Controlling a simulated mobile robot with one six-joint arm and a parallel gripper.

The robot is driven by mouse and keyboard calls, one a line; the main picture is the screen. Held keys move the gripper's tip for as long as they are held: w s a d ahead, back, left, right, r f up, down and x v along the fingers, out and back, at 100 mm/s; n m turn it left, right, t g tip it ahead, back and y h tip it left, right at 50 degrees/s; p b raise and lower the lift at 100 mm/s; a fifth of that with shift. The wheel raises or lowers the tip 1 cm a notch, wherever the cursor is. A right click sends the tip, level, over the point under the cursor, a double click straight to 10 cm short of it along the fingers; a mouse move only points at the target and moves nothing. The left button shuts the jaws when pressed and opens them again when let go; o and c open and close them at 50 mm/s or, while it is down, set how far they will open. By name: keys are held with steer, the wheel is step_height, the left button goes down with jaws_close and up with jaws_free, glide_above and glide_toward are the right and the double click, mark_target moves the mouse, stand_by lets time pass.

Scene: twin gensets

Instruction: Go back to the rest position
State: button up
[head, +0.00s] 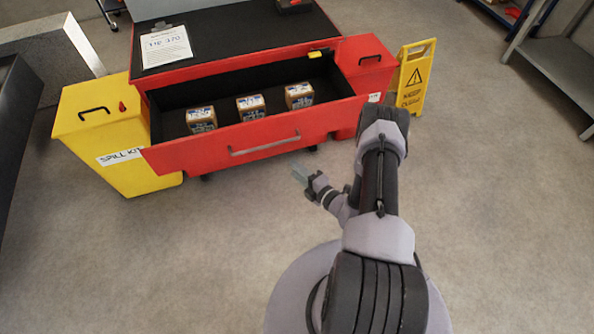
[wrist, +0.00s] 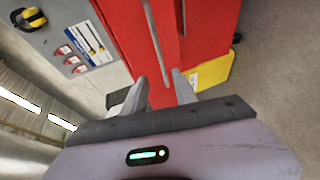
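My gripper (head: 305,174) is low in front of the red cabinet's open drawer (head: 225,148), over the floor and a little below and right of the drawer handle (head: 265,145). The handle (wrist: 155,42) shows just beyond the fingertips; I see no contact. My arm reaches forward from the lower right of the head view.
The drawer holds three small labelled boxes (head: 249,106). A yellow spill kit bin (head: 104,135) stands left, a red bin (head: 366,66) and yellow warning sign (head: 414,76) right. A clipboard (head: 166,46) lies on top. The floor (head: 500,200) to the right is clear.

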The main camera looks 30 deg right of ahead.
steer(key=shift+w, duration=0.1)
steer(key=w+a+r+n+g+y, duration=0.1)
steer(key=w+a+r+n+y, duration=0.1)
steer(key=a+r+n+y, duration=0.3)
steer(key=w+a+r+n+g+y, duration=0.1)
steer(key=w+r+n, duration=0.2)
steer(key=r, duration=0.4)
steer(key=s+a+r+n+g+y, duration=0.35)
steer(key=a+r+n+g, duration=0.25)
steer(key=a+r+n, duration=0.7)
steer(key=s+a+r+n+g+h, duration=0.2)
steer(key=s+a+r+n+g, duration=0.1)
steer(key=s+r+n, duration=0.4)
steer(key=s+a+r+n+g+h, duration=0.25)
steer(key=s+r+n, duration=0.25)
steer(key=s+n, duration=0.25)
steer(key=s+d+r+n+t+h, duration=0.3)
steer(key=s+d+r+n+h, duration=0.2)
steer(key=n, duration=0.8)
steer(key=s+b, duration=0.1)
steer(key=s, duration=0.2)
steer(key=shift+d+r+h, duration=0.25)
steer(key=shift+h, duration=0.15)
